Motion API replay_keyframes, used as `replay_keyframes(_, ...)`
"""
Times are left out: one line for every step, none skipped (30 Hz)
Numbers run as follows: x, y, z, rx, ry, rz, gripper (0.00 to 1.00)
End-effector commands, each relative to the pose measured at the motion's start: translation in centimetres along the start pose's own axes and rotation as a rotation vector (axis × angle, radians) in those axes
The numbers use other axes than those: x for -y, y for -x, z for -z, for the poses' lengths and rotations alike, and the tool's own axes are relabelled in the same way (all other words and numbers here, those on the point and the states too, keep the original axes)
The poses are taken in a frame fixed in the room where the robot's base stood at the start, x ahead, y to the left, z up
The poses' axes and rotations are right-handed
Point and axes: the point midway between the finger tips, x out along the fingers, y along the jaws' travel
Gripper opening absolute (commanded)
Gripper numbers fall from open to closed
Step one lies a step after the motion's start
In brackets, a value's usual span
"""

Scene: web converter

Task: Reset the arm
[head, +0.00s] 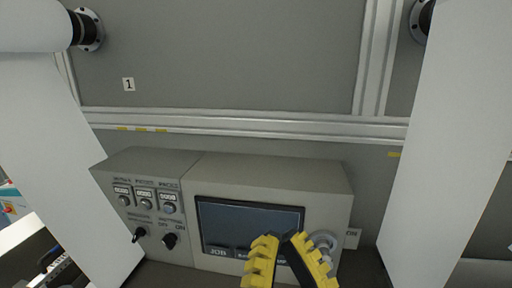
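My gripper (283,240) is at the bottom of the head view, a little right of the middle. Its two fingers have yellow ridged outer faces and dark inner sides. A narrow gap shows between the fingertips, and I see nothing held there. The gripper is in front of the lower right part of the control panel's dark screen (240,222) and hides part of it and its lower label. The rest of my arm is out of view.
A grey control box (270,175) carries small counters and knobs (168,240) at left and a round grey knob (325,241) at right. White webs hang at left (50,140) and right (455,130) from rollers. A metal rail (250,125) crosses the grey wall behind.

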Motion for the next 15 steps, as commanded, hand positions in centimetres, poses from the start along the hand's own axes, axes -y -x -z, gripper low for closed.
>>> replay_keyframes(-1.5, 1.0, 0.0, 0.052, 0.113, -0.075, 0.00)
replay_keyframes(-2.5, 1.8, -0.4, 0.098, 0.178, -0.123, 0.00)
replay_keyframes(-3.8, 2.5, -1.3, 0.168, 0.256, -0.177, 0.00)
replay_keyframes(-4.3, 2.8, -2.5, 0.227, 0.308, -0.187, 0.00)
replay_keyframes(-3.6, 1.2, 0.1, 0.208, 0.298, -0.181, 0.00)
replay_keyframes(-3.4, 0.3, 1.4, 0.206, 0.294, -0.180, 0.00)
replay_keyframes(-3.2, -0.2, 2.2, 0.206, 0.292, -0.180, 0.00)
replay_keyframes(-3.0, -0.8, 3.0, 0.206, 0.290, -0.180, 0.00)
replay_keyframes(-2.8, -1.6, 4.1, 0.206, 0.289, -0.180, 0.00)
replay_keyframes(-2.7, -2.1, 4.9, 0.207, 0.287, -0.180, 0.00)
replay_keyframes(-2.5, -2.8, 5.8, 0.207, 0.286, -0.180, 0.00)
replay_keyframes(-2.2, -3.6, 7.1, 0.206, 0.285, -0.180, 0.00)
replay_keyframes(-2.0, -4.3, 8.1, 0.206, 0.283, -0.181, 0.00)
replay_keyframes(-1.8, -5.0, 9.2, 0.206, 0.282, -0.181, 0.00)
replay_keyframes(-1.5, -6.0, 10.6, 0.206, 0.281, -0.181, 0.00)
